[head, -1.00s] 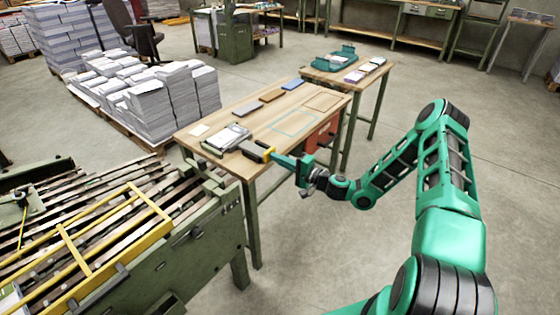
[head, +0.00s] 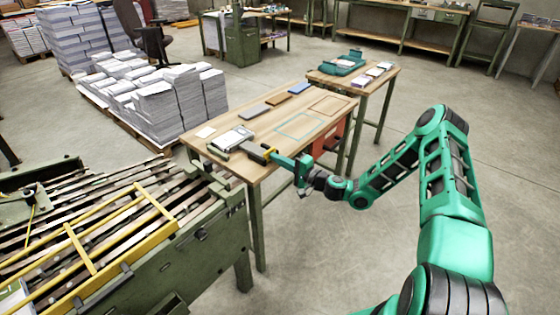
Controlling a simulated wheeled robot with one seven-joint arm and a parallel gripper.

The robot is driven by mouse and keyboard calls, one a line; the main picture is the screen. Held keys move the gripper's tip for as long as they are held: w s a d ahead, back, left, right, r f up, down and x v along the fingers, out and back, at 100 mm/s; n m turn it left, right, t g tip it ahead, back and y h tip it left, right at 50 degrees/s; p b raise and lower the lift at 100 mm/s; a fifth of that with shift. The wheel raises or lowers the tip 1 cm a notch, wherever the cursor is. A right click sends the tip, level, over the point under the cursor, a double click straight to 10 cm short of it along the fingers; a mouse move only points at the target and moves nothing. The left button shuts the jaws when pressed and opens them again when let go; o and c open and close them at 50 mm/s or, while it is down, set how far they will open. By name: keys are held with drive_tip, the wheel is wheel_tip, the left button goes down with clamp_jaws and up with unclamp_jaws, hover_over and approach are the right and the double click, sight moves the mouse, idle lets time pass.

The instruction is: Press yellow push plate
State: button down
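The yellow push plate (head: 269,153) shows as a small yellow piece at the front edge of the wooden table. It sits at the near end of a low dark device with a pale stack (head: 231,138) on it. My gripper (head: 281,158), teal, is level with the table edge, just to the right of the yellow piece. Its fingertips are very close to the yellow piece; I cannot tell whether they touch it. The fingers are too small and overlapped to show whether they are open or shut.
The wooden table (head: 312,109) also carries several flat blocks and a teal outline (head: 298,125). A red box (head: 330,137) hangs under its right side. A slatted green machine with a yellow frame (head: 88,255) stands at the left. The floor at right is clear.

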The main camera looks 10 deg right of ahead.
drive_tip(key=v, duration=1.4)
drive_tip(key=m, duration=0.6)
drive_tip(key=s+d+m, duration=0.1)
drive_tip(key=m, duration=0.5)
drive_tip(key=s+d+m, duration=0.1)
drive_tip(key=m, duration=0.5)
drive_tip(key=shift+s, duration=0.25)
drive_tip(key=shift+w+a, duration=0.1)
drive_tip(key=shift+a, duration=0.05)
drive_tip(key=x, duration=1.3)
drive_tip(key=shift+w+a, duration=0.2)
drive_tip(key=shift+w, duration=0.25)
